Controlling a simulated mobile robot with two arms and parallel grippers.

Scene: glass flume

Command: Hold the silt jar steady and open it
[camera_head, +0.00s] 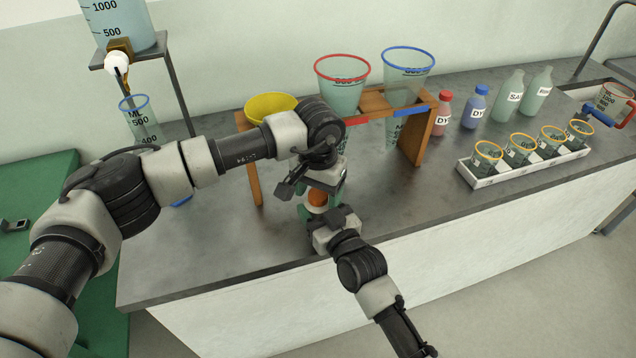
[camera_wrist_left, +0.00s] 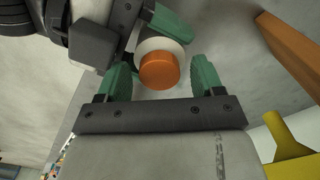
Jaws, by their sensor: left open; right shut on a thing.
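The silt jar shows its orange lid (camera_head: 317,198) in the head view; most of its body is hidden by my grippers. In the left wrist view the round orange lid (camera_wrist_left: 160,71) sits on the pale jar body (camera_wrist_left: 166,46). My left gripper (camera_head: 322,188) is above the jar, pointing down. Its green fingers stand open on either side of the lid in the left wrist view, with a visible gap on each side. My right gripper (camera_head: 326,212) comes from the front and is shut on the jar's body below the lid. The jar appears upright.
Behind the jar is a wooden stand (camera_head: 416,138) with a yellow funnel (camera_head: 270,108), a red-rimmed cup (camera_head: 342,88) and a blue-rimmed cup (camera_head: 408,78). Dye bottles (camera_head: 442,114) and a white tray (camera_head: 530,165) of several cups stand right. The counter front right of the jar is clear.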

